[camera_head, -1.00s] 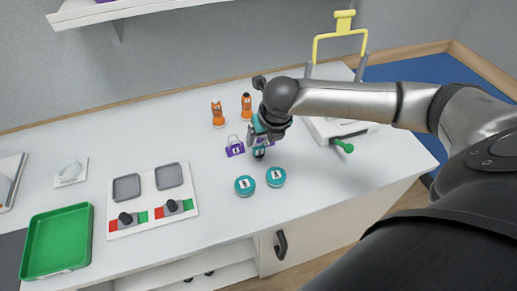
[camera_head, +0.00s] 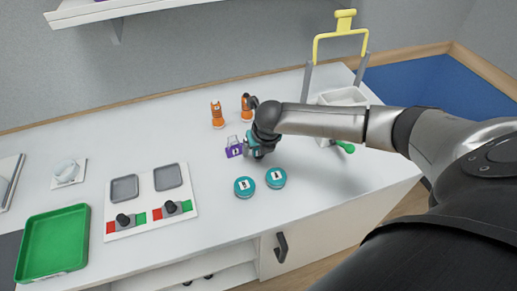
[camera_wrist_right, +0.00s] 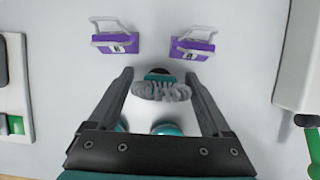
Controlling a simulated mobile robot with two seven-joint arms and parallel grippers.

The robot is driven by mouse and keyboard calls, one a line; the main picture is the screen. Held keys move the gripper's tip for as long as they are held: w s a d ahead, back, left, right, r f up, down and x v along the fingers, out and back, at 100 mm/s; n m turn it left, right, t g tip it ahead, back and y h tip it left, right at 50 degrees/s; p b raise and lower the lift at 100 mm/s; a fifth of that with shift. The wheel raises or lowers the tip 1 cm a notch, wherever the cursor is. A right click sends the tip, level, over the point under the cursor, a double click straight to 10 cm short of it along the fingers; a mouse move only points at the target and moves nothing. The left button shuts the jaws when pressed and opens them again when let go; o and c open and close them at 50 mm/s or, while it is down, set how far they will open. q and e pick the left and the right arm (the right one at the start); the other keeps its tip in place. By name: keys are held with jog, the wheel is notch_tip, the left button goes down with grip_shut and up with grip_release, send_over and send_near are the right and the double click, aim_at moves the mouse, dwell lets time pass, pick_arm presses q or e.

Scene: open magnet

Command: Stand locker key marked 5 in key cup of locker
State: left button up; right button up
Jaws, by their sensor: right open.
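My right gripper (camera_head: 256,153) is low over the white counter. In the right wrist view its fingers (camera_wrist_right: 168,82) are apart, on either side of a small teal piece (camera_wrist_right: 158,76) with a dark top and a grey ribbed part (camera_wrist_right: 161,92). I see no firm contact. Two purple blocks (camera_wrist_right: 115,45) (camera_wrist_right: 191,49) with pale wire handles lie beyond the fingertips; one also shows in the head view (camera_head: 234,150). Two round teal pieces (camera_head: 245,187) (camera_head: 276,177) with marked white labels lie nearer the counter's front. I cannot read a 5 or identify the key cup. My left gripper is out of view.
Two orange figures (camera_head: 217,115) (camera_head: 246,107) stand behind the gripper. A white box (camera_head: 342,97) and a yellow-handled frame (camera_head: 340,38) are at the right. A panel with black knobs (camera_head: 150,203) and a green tray (camera_head: 54,244) are at the left.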

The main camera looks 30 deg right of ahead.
jog(key=shift+c, duration=0.4)
grip_shut()
